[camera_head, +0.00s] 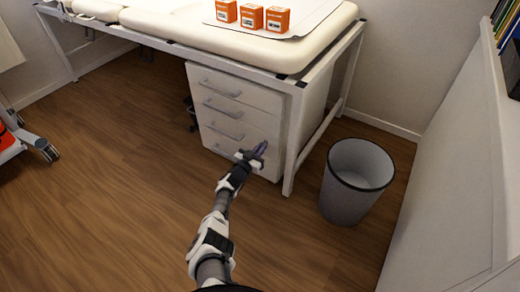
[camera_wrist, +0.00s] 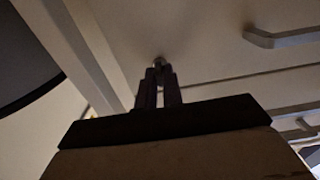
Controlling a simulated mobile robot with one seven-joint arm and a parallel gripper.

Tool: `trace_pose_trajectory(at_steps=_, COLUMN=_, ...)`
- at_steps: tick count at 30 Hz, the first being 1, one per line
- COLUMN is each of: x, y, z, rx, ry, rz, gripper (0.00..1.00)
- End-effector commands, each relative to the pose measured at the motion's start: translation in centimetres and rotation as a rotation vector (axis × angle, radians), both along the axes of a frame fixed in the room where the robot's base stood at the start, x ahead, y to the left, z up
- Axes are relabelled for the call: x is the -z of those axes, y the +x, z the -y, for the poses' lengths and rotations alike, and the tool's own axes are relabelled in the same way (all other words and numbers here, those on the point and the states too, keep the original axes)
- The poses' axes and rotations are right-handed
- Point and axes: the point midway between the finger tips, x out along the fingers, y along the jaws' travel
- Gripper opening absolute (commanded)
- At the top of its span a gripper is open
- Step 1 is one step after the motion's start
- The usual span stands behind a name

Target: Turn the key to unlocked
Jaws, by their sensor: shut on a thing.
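A white drawer cabinet (camera_head: 265,100) stands under the bed frame, with several grey handles on its front. My gripper (camera_head: 260,148) is at the right side of the cabinet front, low down near the lower drawers. In the wrist view my gripper (camera_wrist: 159,76) points at the cabinet front, its two dark fingers close together. A small round metal piece, the key or its lock (camera_wrist: 159,61), shows right at the fingertips. The fingers are shut on the key, which they mostly hide. Which way the key is turned cannot be told.
A grey bin (camera_head: 350,190) stands on the floor right of the cabinet. A white frame leg (camera_head: 294,145) is just right of my gripper. Several orange boxes (camera_head: 250,16) sit on the bed.

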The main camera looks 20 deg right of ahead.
Motion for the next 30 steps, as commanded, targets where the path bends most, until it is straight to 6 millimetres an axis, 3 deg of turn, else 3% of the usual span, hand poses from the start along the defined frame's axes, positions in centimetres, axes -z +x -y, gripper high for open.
trace_pose_trajectory(at_steps=14, x=-0.13, y=0.01, z=0.07, rx=0.001, ry=-0.011, rz=-0.009, gripper=0.0)
trace_pose_trajectory(at_steps=15, x=-0.13, y=0.01, z=0.07, rx=0.001, ry=-0.011, rz=-0.009, gripper=0.11)
trace_pose_trajectory(at_steps=20, x=-0.09, y=0.01, z=0.04, rx=0.001, ry=-0.01, rz=-0.009, gripper=0.3)
trace_pose_trajectory(at_steps=30, x=-0.11, y=-0.19, z=-0.34, rx=-0.001, ry=-0.008, rz=-0.01, gripper=0.3)
